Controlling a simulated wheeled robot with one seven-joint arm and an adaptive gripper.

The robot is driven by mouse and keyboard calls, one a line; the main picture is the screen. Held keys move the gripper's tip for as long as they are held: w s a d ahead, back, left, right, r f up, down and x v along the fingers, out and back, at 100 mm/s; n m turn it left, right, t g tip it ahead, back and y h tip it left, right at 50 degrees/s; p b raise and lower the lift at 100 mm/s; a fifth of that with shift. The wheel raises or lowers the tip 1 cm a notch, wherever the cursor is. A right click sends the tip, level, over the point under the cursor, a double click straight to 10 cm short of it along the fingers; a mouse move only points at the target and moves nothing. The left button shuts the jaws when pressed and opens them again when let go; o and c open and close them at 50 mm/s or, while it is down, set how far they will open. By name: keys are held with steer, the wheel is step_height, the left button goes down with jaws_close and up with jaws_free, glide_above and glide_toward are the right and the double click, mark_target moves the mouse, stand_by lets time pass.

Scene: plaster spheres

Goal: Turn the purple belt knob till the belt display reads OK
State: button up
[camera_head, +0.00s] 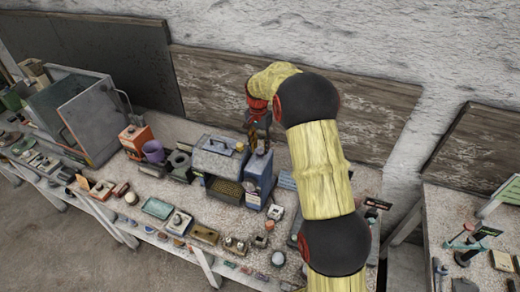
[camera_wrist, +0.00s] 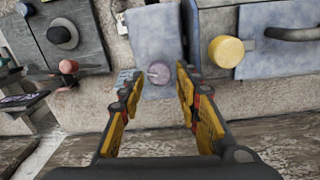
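The purple belt knob (camera_wrist: 158,73) is a small round pinkish-purple knob on top of a blue-grey box (camera_wrist: 156,30) in the wrist view. In the head view I take the blue box (camera_head: 259,180) below my gripper to be the same one. My gripper (camera_wrist: 157,86) is open, with its yellow fingers apart on the left and right of the knob. I cannot tell if they touch it. In the head view my gripper (camera_head: 259,138) points down over the blue box. I cannot make out a belt display or its reading.
A grey box (camera_head: 217,158) with a yellow knob (camera_wrist: 226,52) and a dark handle (camera_wrist: 293,33) stands close beside the blue box. A purple cup (camera_head: 153,151) and an orange box (camera_head: 135,138) stand further left. Many small items crowd the bench front. A wooden board (camera_head: 210,85) leans behind.

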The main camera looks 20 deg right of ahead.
steer(key=shift+f, duration=0.9)
steer(key=shift+c, duration=1.4)
jaws_close()
